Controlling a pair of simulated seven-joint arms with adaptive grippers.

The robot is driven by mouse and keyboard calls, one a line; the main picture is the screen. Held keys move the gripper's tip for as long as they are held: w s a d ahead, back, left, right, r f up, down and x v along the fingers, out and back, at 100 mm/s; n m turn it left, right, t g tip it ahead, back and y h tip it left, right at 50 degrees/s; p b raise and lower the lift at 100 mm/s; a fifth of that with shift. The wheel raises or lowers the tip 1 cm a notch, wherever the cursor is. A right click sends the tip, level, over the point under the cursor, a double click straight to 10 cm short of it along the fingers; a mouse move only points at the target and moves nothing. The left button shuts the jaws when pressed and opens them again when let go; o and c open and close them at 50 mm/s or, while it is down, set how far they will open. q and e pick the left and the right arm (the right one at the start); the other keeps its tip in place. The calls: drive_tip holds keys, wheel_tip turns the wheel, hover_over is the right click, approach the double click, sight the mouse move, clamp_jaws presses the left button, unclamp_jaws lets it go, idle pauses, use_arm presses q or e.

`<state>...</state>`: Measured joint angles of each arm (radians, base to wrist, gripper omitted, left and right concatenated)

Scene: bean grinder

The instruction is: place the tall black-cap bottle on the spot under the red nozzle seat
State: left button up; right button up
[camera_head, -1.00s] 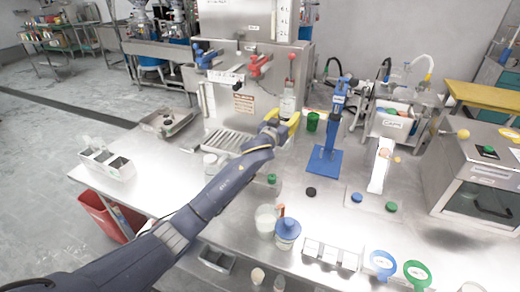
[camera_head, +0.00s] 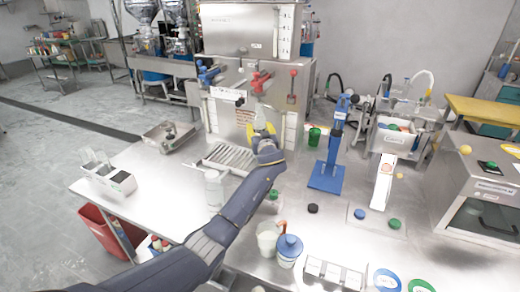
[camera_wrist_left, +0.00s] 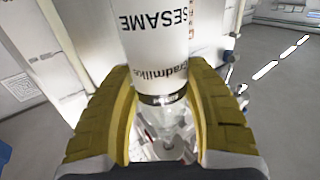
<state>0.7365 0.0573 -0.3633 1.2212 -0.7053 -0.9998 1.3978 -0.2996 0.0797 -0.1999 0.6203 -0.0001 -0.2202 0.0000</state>
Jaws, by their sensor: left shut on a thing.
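My left gripper (camera_head: 265,133) has yellow fingers and is shut on a tall pale bottle (camera_head: 262,116). In the left wrist view the yellow fingers close on both sides of the bottle (camera_wrist_left: 155,50), whose label reads SESAME; a dark band circles it between the fingers. I cannot make out its black cap. In the head view the red nozzle seat (camera_head: 260,82) is on the front of the steel machine, just above the held bottle. The bottle's base and the spot under the nozzle are hidden by my gripper and arm. My right gripper is not in view.
A ribbed drip tray (camera_head: 222,158) lies left of my gripper. A blue nozzle (camera_head: 208,74) is on the machine's left. A green cup (camera_head: 314,136) and blue stand (camera_head: 327,175) are to the right. A white jar (camera_head: 213,188) stands beside my forearm.

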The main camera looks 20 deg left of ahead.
use_arm(q)
drive_tip(key=shift+f, duration=2.1)
drive_tip(key=o, duration=1.1)
drive_tip(key=shift+c, duration=0.2)
drive_tip(key=shift+s, duration=0.1)
drive_tip(key=shift+v, duration=1.9)
